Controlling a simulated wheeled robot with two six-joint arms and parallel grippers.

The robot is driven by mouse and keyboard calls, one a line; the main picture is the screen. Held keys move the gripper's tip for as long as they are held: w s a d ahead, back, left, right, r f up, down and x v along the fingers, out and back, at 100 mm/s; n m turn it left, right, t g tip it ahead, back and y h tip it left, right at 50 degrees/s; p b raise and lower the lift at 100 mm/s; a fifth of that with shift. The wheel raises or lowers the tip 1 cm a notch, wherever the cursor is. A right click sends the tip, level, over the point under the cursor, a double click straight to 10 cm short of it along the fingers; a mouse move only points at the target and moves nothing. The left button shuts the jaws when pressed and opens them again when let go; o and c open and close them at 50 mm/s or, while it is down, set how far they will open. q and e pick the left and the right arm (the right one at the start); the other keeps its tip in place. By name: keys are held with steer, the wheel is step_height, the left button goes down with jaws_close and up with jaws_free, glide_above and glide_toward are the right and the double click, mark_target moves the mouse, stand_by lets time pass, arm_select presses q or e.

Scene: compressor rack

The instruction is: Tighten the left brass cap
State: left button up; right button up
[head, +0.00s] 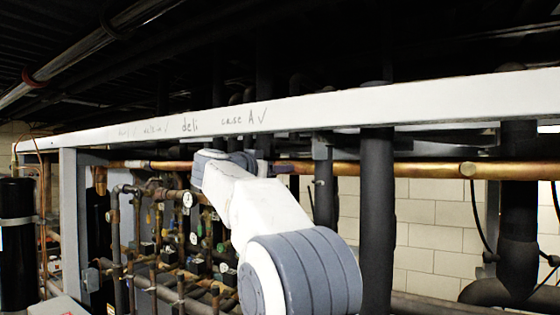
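No brass cap can be made out clearly. Small brass and green valve parts show among the pipework (190,235) at the left of centre, too small to tell apart. One of my arms, white and grey, rises from the bottom centre and leans up and left to the horizontal copper pipe. It covers part of the pipework behind it. I cannot see gripper fingers; the arm's far end is hidden or merges with dark parts by the beam. My other arm does not show.
A long white beam (350,103) with handwriting crosses the view above a horizontal copper pipe (425,170). Thick black insulated pipes (377,220) stand right of my arm. A black cylinder (17,240) stands at the far left. A pale block wall (435,215) is behind.

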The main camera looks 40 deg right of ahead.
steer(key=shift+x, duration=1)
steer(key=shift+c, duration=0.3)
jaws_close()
